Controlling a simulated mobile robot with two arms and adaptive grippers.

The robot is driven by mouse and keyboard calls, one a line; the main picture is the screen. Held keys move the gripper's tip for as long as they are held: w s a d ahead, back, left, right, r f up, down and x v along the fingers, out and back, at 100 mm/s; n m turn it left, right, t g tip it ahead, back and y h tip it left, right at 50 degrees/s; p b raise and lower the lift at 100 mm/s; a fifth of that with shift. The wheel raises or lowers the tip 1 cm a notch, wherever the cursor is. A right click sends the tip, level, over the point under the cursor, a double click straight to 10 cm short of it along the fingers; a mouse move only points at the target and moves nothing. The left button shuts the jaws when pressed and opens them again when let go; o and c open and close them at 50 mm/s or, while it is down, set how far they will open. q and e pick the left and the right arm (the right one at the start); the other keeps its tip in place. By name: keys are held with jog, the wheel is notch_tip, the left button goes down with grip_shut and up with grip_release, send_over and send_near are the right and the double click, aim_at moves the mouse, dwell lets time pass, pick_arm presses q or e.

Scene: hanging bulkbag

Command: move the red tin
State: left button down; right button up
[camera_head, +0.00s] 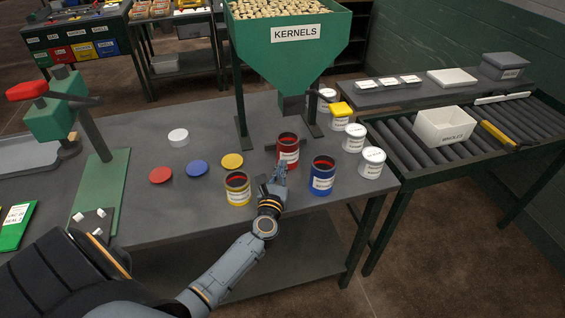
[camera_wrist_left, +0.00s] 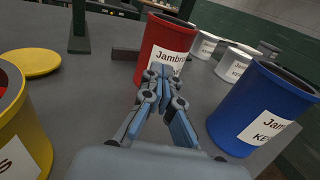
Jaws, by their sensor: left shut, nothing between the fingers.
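The red tin (camera_head: 288,151) stands upright and open-topped on the grey table, with a white label on its front. In the left wrist view the red tin (camera_wrist_left: 165,45) stands straight ahead of the fingers. My left gripper (camera_head: 279,172) is shut and empty, its fingertips close in front of the red tin's label. In the left wrist view the gripper (camera_wrist_left: 162,72) overlaps the tin's lower part; I cannot tell whether it touches. My right gripper is not in view.
A yellow tin (camera_head: 238,190) stands left of the gripper and a blue tin (camera_head: 322,177) right. Red (camera_head: 160,175), blue (camera_head: 197,168) and yellow (camera_head: 232,160) lids lie left. The green kernel hopper (camera_head: 285,50) stands behind. Several white tins (camera_head: 372,163) line the right edge.

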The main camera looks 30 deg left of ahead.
aim_at(285, 158)
pick_arm(q)
jog(key=shift+x, duration=0.95)
jog(key=b+x, duration=0.2)
jog(key=x, duration=0.1)
jog(key=shift+w+a+f, duration=0.1)
jog(key=shift+w+f, duration=0.05)
jog(key=shift+w, duration=0.35)
jog(key=shift+s, duration=0.1)
